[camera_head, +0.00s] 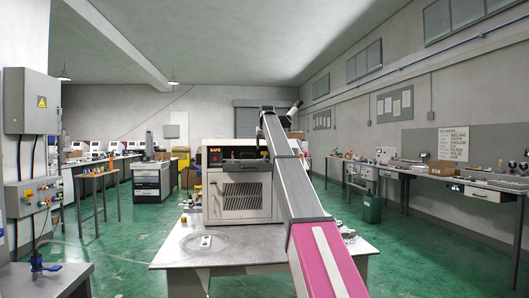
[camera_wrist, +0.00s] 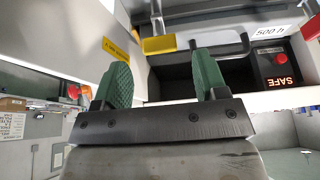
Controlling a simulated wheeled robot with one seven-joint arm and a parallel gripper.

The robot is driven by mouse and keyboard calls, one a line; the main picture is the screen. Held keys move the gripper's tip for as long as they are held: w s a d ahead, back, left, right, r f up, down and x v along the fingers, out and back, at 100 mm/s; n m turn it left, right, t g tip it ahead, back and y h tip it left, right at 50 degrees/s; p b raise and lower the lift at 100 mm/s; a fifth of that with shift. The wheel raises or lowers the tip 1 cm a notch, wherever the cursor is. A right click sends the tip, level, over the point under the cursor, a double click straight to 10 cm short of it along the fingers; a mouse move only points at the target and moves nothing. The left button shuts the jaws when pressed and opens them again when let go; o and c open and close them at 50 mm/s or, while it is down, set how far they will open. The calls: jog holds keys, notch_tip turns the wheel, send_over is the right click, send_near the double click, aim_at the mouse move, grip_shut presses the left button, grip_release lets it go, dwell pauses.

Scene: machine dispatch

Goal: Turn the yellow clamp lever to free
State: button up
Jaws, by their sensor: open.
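In the wrist view, a yellow bar (camera_wrist: 159,44), which looks like the clamp lever, lies just beyond my fingertips. A yellow label (camera_wrist: 120,53) with small, unreadable text sits to its left. My gripper (camera_wrist: 161,72) has two green ribbed fingers, spread apart with nothing between them. The bar appears beyond the gap, apart from the fingers. The grey machine (camera_head: 238,192) stands on a table in the head view. My arm crosses in front of its right side, and I cannot make out the lever or my fingers there.
The wrist view shows a dark handle (camera_wrist: 220,50) right of the bar and a "SAFE" panel (camera_wrist: 280,72) with a red button. The white table (camera_head: 200,257) holds a small white device (camera_head: 205,242) and loose parts near the machine. Workbenches line both sides; green floor lies between.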

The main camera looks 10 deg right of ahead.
jog(key=x, duration=0.3)
jog(key=shift+f, duration=0.1)
jog(key=c, duration=0.9)
